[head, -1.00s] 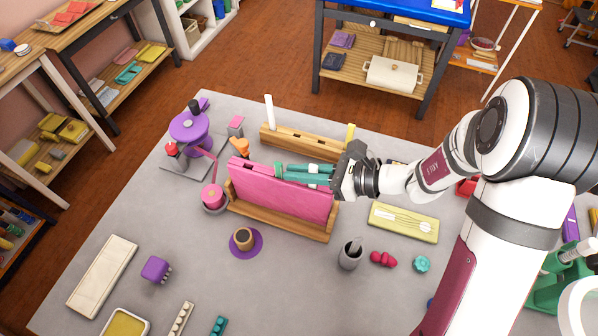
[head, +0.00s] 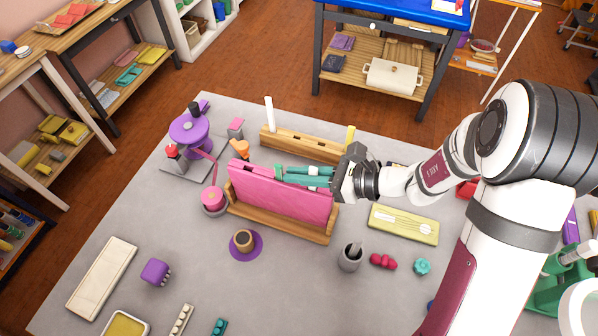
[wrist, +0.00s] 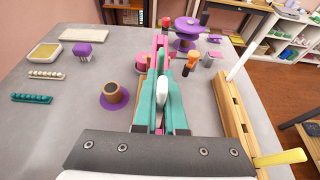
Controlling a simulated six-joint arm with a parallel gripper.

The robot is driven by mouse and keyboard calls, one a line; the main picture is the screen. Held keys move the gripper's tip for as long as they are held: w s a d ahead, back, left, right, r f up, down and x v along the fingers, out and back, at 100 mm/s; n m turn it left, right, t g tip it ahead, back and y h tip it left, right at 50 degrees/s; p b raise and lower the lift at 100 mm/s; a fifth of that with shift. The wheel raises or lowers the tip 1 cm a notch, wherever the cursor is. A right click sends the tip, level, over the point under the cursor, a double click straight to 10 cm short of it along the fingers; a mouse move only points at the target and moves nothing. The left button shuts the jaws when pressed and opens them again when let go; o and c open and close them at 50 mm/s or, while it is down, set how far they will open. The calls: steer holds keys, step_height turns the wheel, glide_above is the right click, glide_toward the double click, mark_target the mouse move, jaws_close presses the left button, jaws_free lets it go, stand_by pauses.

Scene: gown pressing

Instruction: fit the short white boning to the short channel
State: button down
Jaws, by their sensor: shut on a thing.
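The pink gown panel (head: 275,196) stands upright in a wooden holder (head: 258,223) on the grey table. A dark slot shows at the left end of its top edge. My gripper (head: 281,174) has teal fingers lying over the panel's top edge. It is shut on the short white boning (wrist: 162,90), which shows as a white piece between the fingers in the wrist view and as small white bits in the head view (head: 313,170). The boning's lower end is hidden, so I cannot tell whether it is inside a channel. The short channel is hidden under my fingers.
A wooden rack (head: 295,145) behind the panel holds a tall white strip (head: 268,113) and a yellow strip (head: 350,132). A purple machine (head: 190,130) stands at the left, a cup on a purple saucer (head: 259,250) in front. A grey pot (head: 350,259) stands front right.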

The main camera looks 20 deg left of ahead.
steer(key=shift+f, duration=0.1)
steer(key=shift+f, duration=0.55)
steer(key=c, duration=0.9)
jaws_free()
steer(key=shift+w, duration=0.1)
steer(key=v, duration=1.5)
steer(key=shift+d+r, duration=0.2)
steer(key=shift+d, duration=0.15)
